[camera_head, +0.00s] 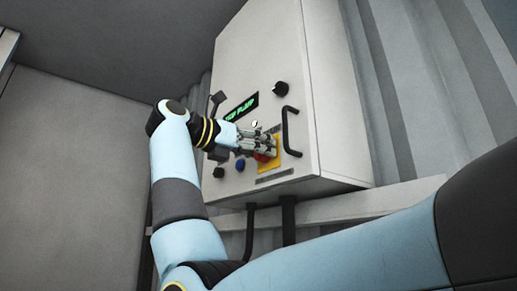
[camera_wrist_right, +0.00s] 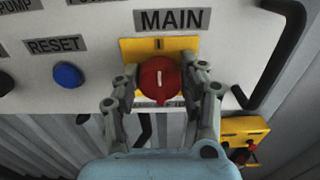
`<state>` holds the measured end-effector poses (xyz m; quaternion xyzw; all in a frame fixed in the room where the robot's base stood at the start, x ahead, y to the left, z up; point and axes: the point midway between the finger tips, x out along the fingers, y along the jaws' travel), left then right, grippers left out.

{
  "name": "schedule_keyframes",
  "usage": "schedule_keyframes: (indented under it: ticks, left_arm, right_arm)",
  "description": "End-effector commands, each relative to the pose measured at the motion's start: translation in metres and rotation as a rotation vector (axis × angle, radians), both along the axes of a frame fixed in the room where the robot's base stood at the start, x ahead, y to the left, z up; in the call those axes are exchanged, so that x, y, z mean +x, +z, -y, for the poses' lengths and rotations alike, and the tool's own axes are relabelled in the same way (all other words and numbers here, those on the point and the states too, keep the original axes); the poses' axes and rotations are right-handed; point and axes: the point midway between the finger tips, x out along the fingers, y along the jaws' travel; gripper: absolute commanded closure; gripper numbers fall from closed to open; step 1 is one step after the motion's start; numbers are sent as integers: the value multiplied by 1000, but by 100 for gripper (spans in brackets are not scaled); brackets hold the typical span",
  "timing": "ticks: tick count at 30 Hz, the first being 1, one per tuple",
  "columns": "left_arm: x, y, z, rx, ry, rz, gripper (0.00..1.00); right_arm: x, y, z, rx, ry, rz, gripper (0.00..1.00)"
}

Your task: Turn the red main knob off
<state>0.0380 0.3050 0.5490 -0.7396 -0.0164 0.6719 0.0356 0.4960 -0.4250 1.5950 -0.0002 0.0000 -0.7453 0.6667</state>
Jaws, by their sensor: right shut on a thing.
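The red main knob (camera_wrist_right: 160,82) sits on a yellow plate (camera_wrist_right: 133,50) under the label MAIN (camera_wrist_right: 172,20). Its white mark stands upright, in line with the dark stroke at the plate's top. My right gripper (camera_wrist_right: 163,88) has one finger on each side of the knob and is shut on it. In the head view the right gripper (camera_head: 268,147) reaches the panel from the left and partly covers the red knob (camera_head: 262,157). The lower plate lettering is mostly hidden by the knob and fingers. My left gripper is not in view.
The knob is on a pale control cabinet (camera_head: 258,60). A blue reset button (camera_wrist_right: 68,75) is left of it, and a black handle (camera_head: 290,127) is close on the right. A green display (camera_head: 241,107) and a black knob (camera_head: 281,89) are higher up.

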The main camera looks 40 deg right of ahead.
Motion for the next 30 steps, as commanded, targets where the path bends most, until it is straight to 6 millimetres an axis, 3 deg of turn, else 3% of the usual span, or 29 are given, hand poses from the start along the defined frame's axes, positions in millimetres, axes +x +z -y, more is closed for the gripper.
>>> schedule_keyframes:
  ticks: [4,14,30]
  left_arm:
    - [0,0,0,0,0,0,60]
    - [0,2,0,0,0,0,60]
    - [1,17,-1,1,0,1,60]
  right_arm:
    - [0,0,0,-1,1,0,90]
    - [0,1,0,5,1,-54,90]
    - [2,2,0,53,1,-485,90]
